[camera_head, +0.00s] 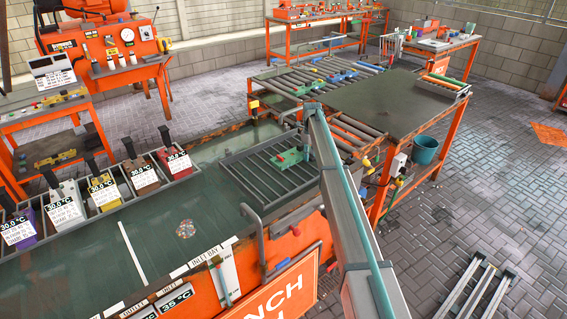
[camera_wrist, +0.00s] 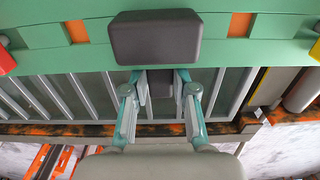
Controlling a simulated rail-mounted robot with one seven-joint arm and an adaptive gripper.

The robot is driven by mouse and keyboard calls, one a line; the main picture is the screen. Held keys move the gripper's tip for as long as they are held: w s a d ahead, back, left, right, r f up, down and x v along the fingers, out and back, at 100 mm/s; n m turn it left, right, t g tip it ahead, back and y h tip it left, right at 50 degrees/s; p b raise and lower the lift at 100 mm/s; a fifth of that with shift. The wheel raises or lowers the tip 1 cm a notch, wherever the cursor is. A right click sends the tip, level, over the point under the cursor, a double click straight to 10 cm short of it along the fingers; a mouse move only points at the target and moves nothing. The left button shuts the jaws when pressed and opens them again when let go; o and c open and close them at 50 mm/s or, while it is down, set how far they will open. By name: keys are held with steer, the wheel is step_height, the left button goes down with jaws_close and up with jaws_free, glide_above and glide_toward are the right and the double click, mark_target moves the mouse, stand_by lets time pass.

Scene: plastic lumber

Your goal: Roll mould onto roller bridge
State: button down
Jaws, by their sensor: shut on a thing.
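A green mould (camera_head: 290,158) sits over a grey barred rack (camera_head: 245,178) that spans the tank, partly hidden behind my arm. In the wrist view the green body (camera_wrist: 50,62) with orange squares fills the top, with a dark grey block (camera_wrist: 155,38) on its near side. My gripper (camera_wrist: 161,84) is shut on a dark part of the mould below this block. The rack's bars (camera_wrist: 65,95) show beneath. I cannot tell whether the mould touches them. Short rollers (camera_head: 355,130) lie just right of the rack in the head view, and show in the wrist view (camera_wrist: 302,92).
A dark flat table (camera_head: 385,100) stands beyond the rollers, with a longer roller table (camera_head: 310,75) behind. Several labelled moulds (camera_head: 140,175) line the tank's left side. Bent rails (camera_head: 258,235) rise at the tank's near edge. A teal bucket (camera_head: 425,150) stands at right.

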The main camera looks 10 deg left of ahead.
steer(key=shift+w+d, duration=0.25)
steer(key=shift+c, duration=2.2)
jaws_free()
steer(key=shift+f, duration=0.1)
steer(key=shift+r+p, duration=0.55)
steer(key=shift+r, duration=0.85)
step_height(320, 180, up, 4)
steer(key=p, duration=0.4)
steer(key=shift+r, duration=0.25)
